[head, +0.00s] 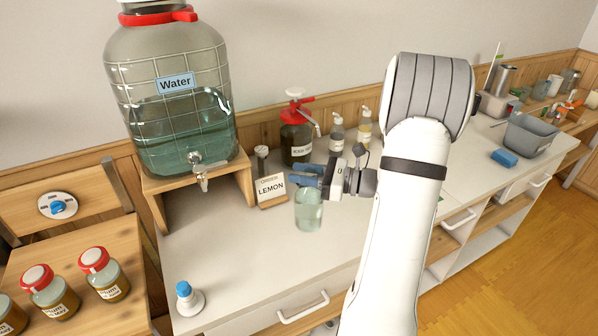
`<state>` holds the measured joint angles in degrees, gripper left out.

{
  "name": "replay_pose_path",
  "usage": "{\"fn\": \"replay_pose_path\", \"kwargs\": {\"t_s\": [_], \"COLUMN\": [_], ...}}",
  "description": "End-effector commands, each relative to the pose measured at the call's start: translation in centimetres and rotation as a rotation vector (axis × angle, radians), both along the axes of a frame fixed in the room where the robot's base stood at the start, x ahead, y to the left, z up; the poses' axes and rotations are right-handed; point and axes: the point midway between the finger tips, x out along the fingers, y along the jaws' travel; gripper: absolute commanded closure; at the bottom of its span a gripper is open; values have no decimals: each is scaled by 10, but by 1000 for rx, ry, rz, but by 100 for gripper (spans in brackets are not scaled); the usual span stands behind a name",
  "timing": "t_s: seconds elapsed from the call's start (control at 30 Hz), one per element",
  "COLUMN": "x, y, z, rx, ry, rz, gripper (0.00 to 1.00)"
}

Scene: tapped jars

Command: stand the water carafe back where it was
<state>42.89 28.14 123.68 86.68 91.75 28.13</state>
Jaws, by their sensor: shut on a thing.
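The water carafe (309,212) is a clear glass vessel with pale greenish water in it. It is upright over the white counter (240,285), in front of the lemon-labelled box. My gripper (308,182) has its blue fingers shut on the upper part of the carafe, reaching in from the right. The fingers hide the carafe's top. I cannot tell whether its base touches the counter or hangs just above it.
A large water jar (170,115) with a tap (201,170) stands on a wooden stand (200,190) at left. A lemon box (271,190), red-topped pump jar (296,140) and small bottles (337,135) stand behind. A blue-topped white item (189,298) is at front left. The counter between is clear.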

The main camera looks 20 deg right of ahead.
Motion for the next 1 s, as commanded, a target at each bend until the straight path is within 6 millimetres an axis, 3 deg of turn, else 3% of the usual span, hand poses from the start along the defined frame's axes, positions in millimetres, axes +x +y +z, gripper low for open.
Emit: {"fn": "replay_pose_path", "kwargs": {"t_s": [0.23, 1.0], "x": [0, 0], "y": [0, 1], "z": [2, -54], "rx": [0, 0], "ry": [-1, -1], "rz": [3, 3], "gripper": [100, 100]}}
